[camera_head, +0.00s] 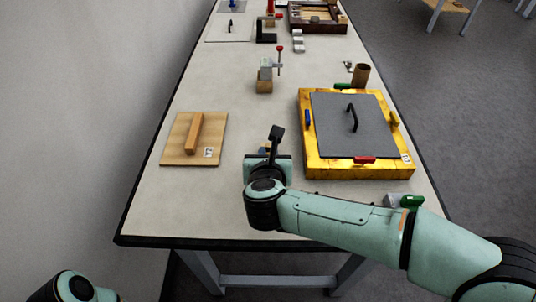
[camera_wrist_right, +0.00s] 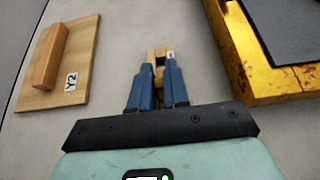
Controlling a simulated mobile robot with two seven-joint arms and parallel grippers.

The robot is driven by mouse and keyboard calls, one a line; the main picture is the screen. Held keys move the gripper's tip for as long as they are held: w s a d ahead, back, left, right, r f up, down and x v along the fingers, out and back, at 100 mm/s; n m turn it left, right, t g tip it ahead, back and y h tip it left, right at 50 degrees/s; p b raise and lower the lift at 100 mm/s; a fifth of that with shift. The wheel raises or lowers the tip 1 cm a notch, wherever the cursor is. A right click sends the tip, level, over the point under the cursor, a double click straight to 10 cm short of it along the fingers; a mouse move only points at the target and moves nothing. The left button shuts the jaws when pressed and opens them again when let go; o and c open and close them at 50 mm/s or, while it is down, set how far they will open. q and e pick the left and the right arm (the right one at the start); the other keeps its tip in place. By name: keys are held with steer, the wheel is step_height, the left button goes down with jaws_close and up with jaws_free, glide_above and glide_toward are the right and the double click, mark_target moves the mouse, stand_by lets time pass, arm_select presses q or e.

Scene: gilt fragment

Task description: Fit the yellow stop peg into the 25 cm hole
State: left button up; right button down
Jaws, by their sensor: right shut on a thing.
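My right gripper (camera_head: 266,148) hangs over the pale bench between the wooden board and the yellow-gold box. In the right wrist view its blue fingers (camera_wrist_right: 158,76) are shut on a small tan piece (camera_wrist_right: 158,54) with a pale mark at its right side. Most of this piece is hidden by the fingers, and I cannot tell whether it is the stop peg. A yellow piece (camera_head: 394,118) sits at the right side of the grey plate on the box. I cannot make out a 25 cm hole. My left arm shows only at the bottom left corner; its gripper is not in view.
The yellow-gold box (camera_head: 318,167) carries a grey plate (camera_head: 335,130) with a black handle, with blue, red and green pieces around it. A wooden board (camera_head: 180,150) labelled Y2 lies left. A wooden block (camera_head: 264,86) with a red-topped rod stands behind. A brown cup (camera_head: 361,74) stands back right.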

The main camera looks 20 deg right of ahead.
steer(key=shift+f, duration=0.15)
steer(key=c, duration=1.1)
jaws_free()
arm_select(q)
steer(key=shift+w+a+f, duration=0.1)
steer(key=shift+w+f, duration=0.05)
steer(key=shift+w, duration=0.05)
arm_select(e)
steer(key=shift+s+a+r, duration=0.1)
steer(key=shift+s+r, duration=0.1)
steer(key=shift+r, duration=0.2)
arm_select(q)
steer(key=shift+g, duration=0.6)
steer(key=s+r, duration=0.1)
steer(key=s+d+r+p, duration=0.2)
steer(key=s, duration=0.1)
arm_select(e)
steer(key=v, duration=1.1)
steer(key=shift+s, duration=0.2)
